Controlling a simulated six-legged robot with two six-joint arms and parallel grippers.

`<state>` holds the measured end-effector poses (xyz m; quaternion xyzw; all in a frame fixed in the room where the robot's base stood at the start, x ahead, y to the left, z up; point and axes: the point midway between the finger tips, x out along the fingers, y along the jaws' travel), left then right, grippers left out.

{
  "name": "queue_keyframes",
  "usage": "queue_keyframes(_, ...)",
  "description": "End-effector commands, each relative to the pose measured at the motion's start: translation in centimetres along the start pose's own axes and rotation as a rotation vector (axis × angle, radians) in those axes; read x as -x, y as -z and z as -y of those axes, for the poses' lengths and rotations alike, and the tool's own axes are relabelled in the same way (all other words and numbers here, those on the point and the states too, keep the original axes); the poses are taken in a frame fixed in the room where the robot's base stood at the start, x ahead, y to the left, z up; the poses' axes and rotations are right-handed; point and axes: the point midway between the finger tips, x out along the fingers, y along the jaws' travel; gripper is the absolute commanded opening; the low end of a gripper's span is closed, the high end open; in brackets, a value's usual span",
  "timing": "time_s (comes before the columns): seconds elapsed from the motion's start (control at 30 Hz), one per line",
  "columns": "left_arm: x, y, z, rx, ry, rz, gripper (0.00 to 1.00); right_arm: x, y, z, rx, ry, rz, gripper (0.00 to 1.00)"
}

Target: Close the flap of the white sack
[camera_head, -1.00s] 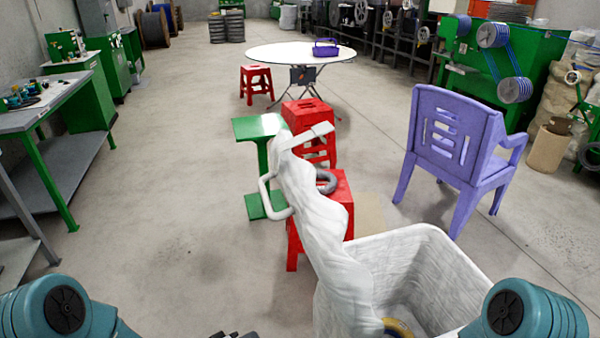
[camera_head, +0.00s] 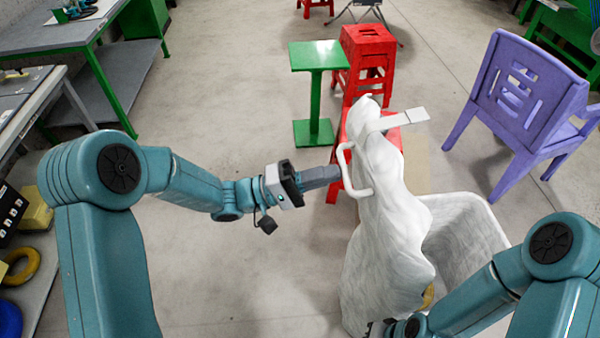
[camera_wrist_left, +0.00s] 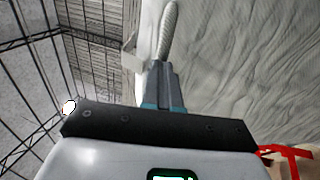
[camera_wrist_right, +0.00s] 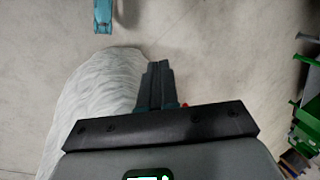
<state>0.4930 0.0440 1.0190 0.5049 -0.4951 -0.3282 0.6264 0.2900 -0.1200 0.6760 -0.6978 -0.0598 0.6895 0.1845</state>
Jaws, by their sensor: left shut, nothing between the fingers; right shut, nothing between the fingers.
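The white sack (camera_head: 462,235) stands open at the lower right of the head view. Its flap (camera_head: 385,220) stands up along the left side, with a white strap tab (camera_head: 405,118) at its top and a white loop handle (camera_head: 350,172) on its left face. My left gripper (camera_head: 334,172) is shut and empty, its tips close by the handle; contact is unclear. The left wrist view shows the handle (camera_wrist_left: 168,30) just beyond the fingertips, beside the fabric (camera_wrist_left: 240,60). My right gripper (camera_wrist_right: 155,68) is shut and empty, with the sack (camera_wrist_right: 100,95) beside it; the head view barely shows it.
Red stools (camera_head: 368,52) and a green stand (camera_head: 316,60) are behind the sack. A purple chair (camera_head: 520,95) stands to the right. Workbenches (camera_head: 60,40) line the left. The floor (camera_head: 215,95) between the benches and the stand is clear.

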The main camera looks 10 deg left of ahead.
Motion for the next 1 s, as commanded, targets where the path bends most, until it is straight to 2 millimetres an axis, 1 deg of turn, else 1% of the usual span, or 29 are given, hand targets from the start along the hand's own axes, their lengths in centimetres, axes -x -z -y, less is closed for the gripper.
queue_keyframes(0.03, -1.2, -0.1, -0.2, 0.0, 0.0, 0.005, 0.0, 0.4, 0.0, 0.1, 0.0, 0.0, 0.0, 0.0)
queue_keyframes(0.1, -2.4, -0.1, -0.2, 0.0, 0.0, 0.004, 0.0, 0.7, 0.0, 0.2, 0.0, 0.0, 0.0, 0.0)
queue_keyframes(0.2, -3.7, -0.1, -0.1, 0.0, 0.001, 0.002, 0.0, 0.9, 0.0, 0.3, 0.0, 0.0, 0.0, 0.0)
queue_keyframes(0.3, -4.6, 0.1, -0.1, 0.0, 0.0, 0.001, 0.0, 1.1, 0.0, 0.4, 0.0, 0.0, 0.0, 0.0)
queue_keyframes(0.43, -5.0, 0.2, 0.0, 0.0, 0.0, -0.001, 0.0, 1.1, 0.0, 0.4, 0.0, 0.0, 0.0, 0.0)
queue_keyframes(0.8, -5.2, 0.4, 0.0, -0.001, 0.003, -0.001, 0.0, 1.2, 0.0, 0.5, 0.0, 0.0, 0.0, 0.0)
queue_keyframes(0.87, -5.5, 0.4, -0.1, -0.002, 0.009, -0.001, 0.0, 1.4, 0.0, 0.5, 0.0, 0.0, 0.0, 0.0)
queue_keyframes(0.97, -6.6, 0.3, -0.4, -0.002, 0.031, 0.002, 0.0, 2.2, 0.0, 0.8, 0.0, 0.0, 0.0, 0.0)
queue_keyframes(1.0, -7.2, 0.3, -0.5, -0.002, 0.046, 0.001, 0.0, 2.6, 0.0, 0.9, 0.0, 0.0, 0.0, 0.0)
